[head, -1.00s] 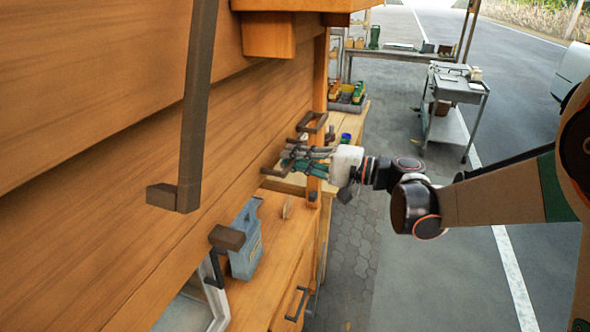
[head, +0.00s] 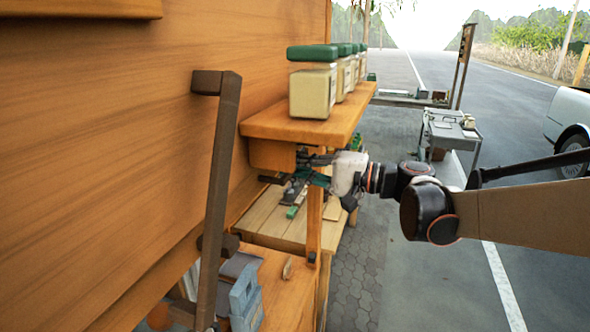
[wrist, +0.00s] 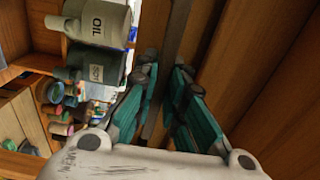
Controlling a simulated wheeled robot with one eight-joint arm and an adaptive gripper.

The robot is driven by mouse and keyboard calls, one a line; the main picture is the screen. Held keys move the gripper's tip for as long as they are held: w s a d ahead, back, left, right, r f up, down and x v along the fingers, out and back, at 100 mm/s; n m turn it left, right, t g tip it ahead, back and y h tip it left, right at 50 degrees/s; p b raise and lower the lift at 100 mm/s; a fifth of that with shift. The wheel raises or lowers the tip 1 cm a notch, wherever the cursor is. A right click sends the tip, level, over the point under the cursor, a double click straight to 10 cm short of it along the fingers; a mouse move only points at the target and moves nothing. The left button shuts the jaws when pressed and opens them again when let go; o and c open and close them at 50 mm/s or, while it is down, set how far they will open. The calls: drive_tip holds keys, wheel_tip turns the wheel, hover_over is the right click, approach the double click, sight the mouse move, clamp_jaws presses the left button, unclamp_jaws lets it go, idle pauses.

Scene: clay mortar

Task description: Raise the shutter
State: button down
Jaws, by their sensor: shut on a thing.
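The shutter (head: 110,150) is a large brown wooden panel filling the left of the head view. Beneath its lower edge, part of an opening shows with goods inside. A long dark handle bar (head: 222,160) stands at the near side. My gripper (head: 302,168) is at the far side, just under a wooden shelf (head: 300,123). In the wrist view its teal fingers (wrist: 166,80) are shut on a dark handle bar (wrist: 178,35) that runs between them. The fingertips' contact is partly hidden in the head view.
Cream jars with green lids (head: 312,90) stand on the shelf directly above my gripper. A grey-blue jug (head: 245,297) stands on the counter below. The wrist view shows a bottle marked OIL (wrist: 100,22). A grey cart (head: 448,133) stands on the open pavement behind.

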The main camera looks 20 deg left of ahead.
drive_tip(key=shift+w+r, duration=0.15)
drive_tip(key=shift+r, duration=0.2)
drive_tip(key=c, duration=1.6)
unclamp_jaws()
drive_tip(key=shift+c, duration=0.2)
drive_tip(key=shift+f, duration=0.1)
drive_tip(key=s+d, duration=0.1)
drive_tip(key=d, duration=1.1)
